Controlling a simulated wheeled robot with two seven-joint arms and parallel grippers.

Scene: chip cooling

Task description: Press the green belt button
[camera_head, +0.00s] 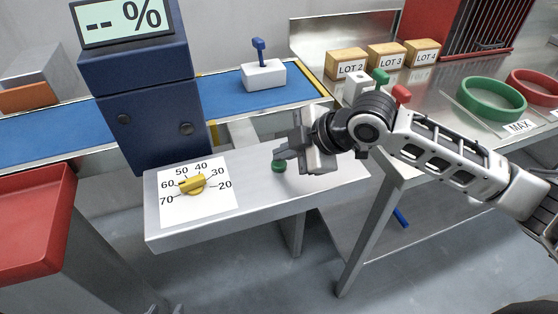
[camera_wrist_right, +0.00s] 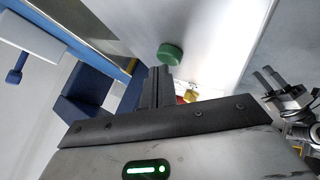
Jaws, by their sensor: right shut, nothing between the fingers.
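The green belt button (camera_head: 279,166) is a small round knob on the right part of the grey metal panel. It also shows in the right wrist view (camera_wrist_right: 170,54), just beyond my fingertips. My right gripper (camera_head: 281,153) comes in from the right and is shut and empty. Its dark fingertips (camera_wrist_right: 157,68) are close to the button; I cannot tell if they touch it. My left gripper (camera_wrist_right: 267,78) is outside the head view. At the right of the wrist view its two dark fingers stand apart, with nothing seen between them.
A yellow dial (camera_head: 192,184) on a white scale sits left on the panel. A blue cabinet (camera_head: 155,125) with a display stands behind it. The blue belt (camera_head: 225,90) carries a white block with a blue lever (camera_head: 263,73). A red bin (camera_head: 35,225) is at left.

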